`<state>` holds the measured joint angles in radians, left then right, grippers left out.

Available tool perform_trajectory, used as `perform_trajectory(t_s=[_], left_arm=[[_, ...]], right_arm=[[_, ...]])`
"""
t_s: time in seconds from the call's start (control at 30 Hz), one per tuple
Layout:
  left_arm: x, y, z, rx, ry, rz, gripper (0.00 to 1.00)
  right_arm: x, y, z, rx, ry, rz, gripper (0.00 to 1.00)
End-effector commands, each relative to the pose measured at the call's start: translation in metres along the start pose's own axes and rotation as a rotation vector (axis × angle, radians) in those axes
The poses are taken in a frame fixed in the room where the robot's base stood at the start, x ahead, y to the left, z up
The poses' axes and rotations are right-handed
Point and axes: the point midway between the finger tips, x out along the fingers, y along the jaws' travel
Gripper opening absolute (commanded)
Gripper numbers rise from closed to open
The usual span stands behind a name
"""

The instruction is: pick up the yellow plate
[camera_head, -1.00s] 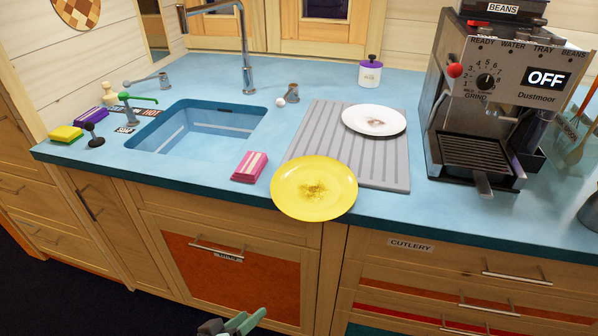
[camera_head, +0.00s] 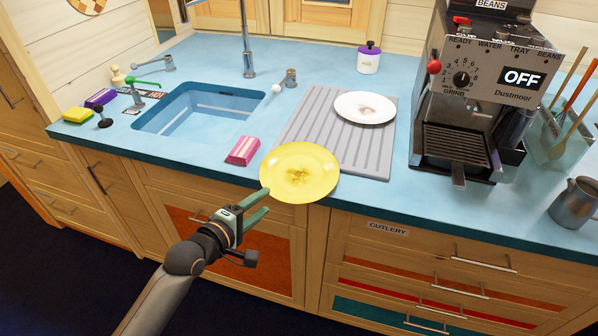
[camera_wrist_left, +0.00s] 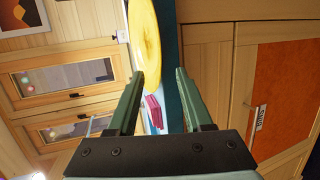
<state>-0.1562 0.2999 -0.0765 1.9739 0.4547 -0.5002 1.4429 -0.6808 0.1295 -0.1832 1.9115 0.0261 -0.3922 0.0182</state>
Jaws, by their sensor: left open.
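The yellow plate (camera_head: 299,172) has a brownish mark in its middle. It lies at the counter's front edge, its near rim jutting out over the edge, beside the grey drainboard. My left gripper (camera_head: 265,204) is open and empty, in front of the counter, just short of the plate's near left rim. My right gripper is not in view.
A pink sponge (camera_head: 243,151) lies left of the plate. A white plate (camera_head: 365,108) lies on the drainboard (camera_head: 350,150). The sink (camera_head: 195,117) is further left.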

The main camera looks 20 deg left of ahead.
Motion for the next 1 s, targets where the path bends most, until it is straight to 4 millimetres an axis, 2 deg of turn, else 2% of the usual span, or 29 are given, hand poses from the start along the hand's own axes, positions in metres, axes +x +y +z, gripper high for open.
perform_trajectory(t_s=[0.23,0.5,0.83,1.0], left_arm=[[0.017,0.002,0.002,0.001,0.000,0.001,0.51],[0.053,0.002,0.005,0.001,0.000,0.001,0.51],[0.059,0.002,0.006,0.002,0.000,0.000,0.51],[0.058,0.002,0.006,0.002,0.000,0.000,0.33]], right_arm=[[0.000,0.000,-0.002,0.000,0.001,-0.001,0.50],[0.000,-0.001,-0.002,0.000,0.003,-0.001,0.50],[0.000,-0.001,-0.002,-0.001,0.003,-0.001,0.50],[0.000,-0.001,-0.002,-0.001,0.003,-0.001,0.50]])
